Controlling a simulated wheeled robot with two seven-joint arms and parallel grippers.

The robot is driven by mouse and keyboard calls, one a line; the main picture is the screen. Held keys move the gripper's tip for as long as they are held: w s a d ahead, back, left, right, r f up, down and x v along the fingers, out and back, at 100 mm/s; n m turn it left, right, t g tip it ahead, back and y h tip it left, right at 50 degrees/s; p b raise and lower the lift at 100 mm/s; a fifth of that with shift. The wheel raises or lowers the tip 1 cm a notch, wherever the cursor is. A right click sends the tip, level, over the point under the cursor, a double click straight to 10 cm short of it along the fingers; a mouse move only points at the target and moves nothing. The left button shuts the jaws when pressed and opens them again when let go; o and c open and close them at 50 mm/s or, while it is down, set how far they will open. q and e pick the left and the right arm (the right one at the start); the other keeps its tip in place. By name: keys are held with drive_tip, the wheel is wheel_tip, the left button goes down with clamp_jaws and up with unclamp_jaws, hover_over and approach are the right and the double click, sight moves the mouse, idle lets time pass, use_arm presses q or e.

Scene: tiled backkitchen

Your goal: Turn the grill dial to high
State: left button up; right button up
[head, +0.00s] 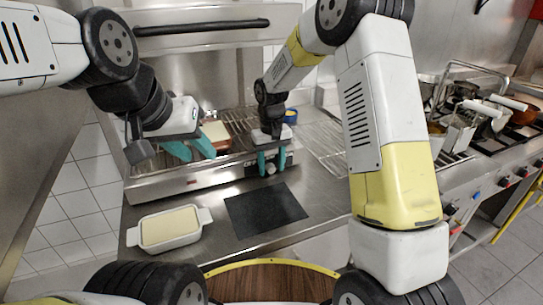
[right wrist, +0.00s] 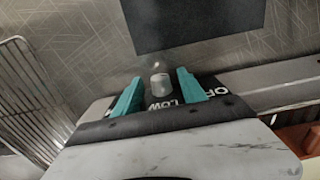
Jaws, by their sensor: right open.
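The grill (head: 180,185) is a steel unit on the counter with a dial on its front panel. The dial is a small pale knob (right wrist: 160,86) in the right wrist view, with white "LOW" and part of "OFF" lettering beside it. My right gripper (right wrist: 158,92) is open, with one teal finger on each side of the knob. I cannot tell whether the fingers touch it. In the head view my right gripper (head: 271,164) is at the right part of the grill's front. My left gripper (head: 191,150) is open and empty above the left part of the grill.
A white dish with pale contents (head: 145,232) and a dark mat (head: 265,209) lie on the counter before the grill. A brownish item (head: 216,134) is on the grill rack behind my left gripper. A stove with pans (head: 505,130) stands at the right.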

clamp_jaws()
drive_tip(key=shift+w+d+f+g+y, duration=0.1)
drive_tip(key=shift+d+g+y, duration=0.15)
drive_tip(key=shift+y, duration=0.3)
drive_tip(key=shift+d+g+y, duration=0.1)
drive_tip(key=shift+g+y, duration=0.15)
drive_tip(key=shift+y, duration=0.3)
drive_tip(key=shift+w+g+y, duration=0.1)
drive_tip(key=shift+g+y, duration=0.5)
drive_tip(key=shift+y, duration=1)
unclamp_jaws()
drive_tip(key=shift+d, duration=0.1)
drive_tip(key=v, duration=0.7)
drive_tip(key=shift+r, duration=0.35)
